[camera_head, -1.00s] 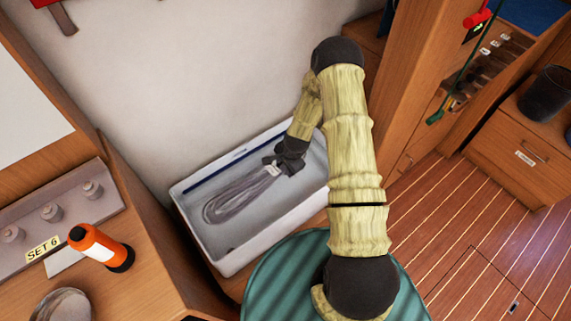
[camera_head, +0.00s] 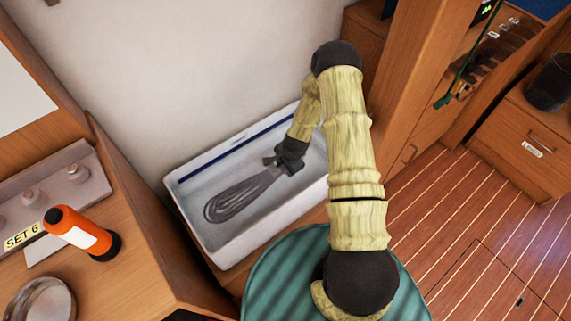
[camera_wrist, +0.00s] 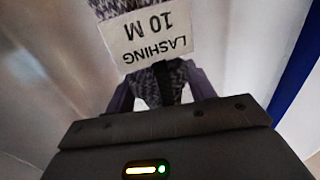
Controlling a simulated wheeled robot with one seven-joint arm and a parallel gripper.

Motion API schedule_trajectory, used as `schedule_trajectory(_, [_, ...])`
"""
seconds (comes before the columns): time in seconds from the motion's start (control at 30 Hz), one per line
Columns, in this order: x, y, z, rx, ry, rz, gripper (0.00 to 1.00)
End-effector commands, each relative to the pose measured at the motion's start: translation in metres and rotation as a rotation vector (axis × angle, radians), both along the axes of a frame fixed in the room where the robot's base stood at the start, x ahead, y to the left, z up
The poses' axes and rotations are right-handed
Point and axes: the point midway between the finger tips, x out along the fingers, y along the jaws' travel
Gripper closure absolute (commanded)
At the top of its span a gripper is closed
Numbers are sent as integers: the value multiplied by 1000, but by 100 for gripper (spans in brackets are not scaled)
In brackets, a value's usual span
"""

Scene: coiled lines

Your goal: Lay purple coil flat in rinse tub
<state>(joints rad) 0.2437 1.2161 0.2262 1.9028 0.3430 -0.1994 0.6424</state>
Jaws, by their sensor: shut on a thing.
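The purple coil (camera_head: 243,199) shows as a long greyish-purple loop inside the white rinse tub (camera_head: 222,254). My gripper (camera_head: 278,168) is inside the tub area and shut on the coil's upper right end. The loop stretches from the gripper toward the tub's lower left. In the wrist view the coil's speckled rope (camera_wrist: 171,82) passes between the fingers, with a white tag (camera_wrist: 147,37) reading "LASHING 10 M" upside down on it. I cannot tell whether the whole coil touches the tub floor.
The tub has a dark blue stripe (camera_head: 238,144) along its far inner wall. A wooden counter at left holds an orange bottle (camera_head: 80,234), a metal bowl (camera_head: 40,300) and a rack with knobs (camera_head: 72,174). A wooden post (camera_head: 400,100) stands right of the arm.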

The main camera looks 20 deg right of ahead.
Motion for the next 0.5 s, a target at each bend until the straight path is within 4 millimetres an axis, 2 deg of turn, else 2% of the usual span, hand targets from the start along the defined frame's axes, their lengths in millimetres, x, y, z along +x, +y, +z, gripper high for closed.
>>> schedule_trajectory(0.23, [0, 0, -22, 2, 0, -1, 100])
schedule_trajectory(0.5, [1, 0, -32, 2, 0, -1, 100])
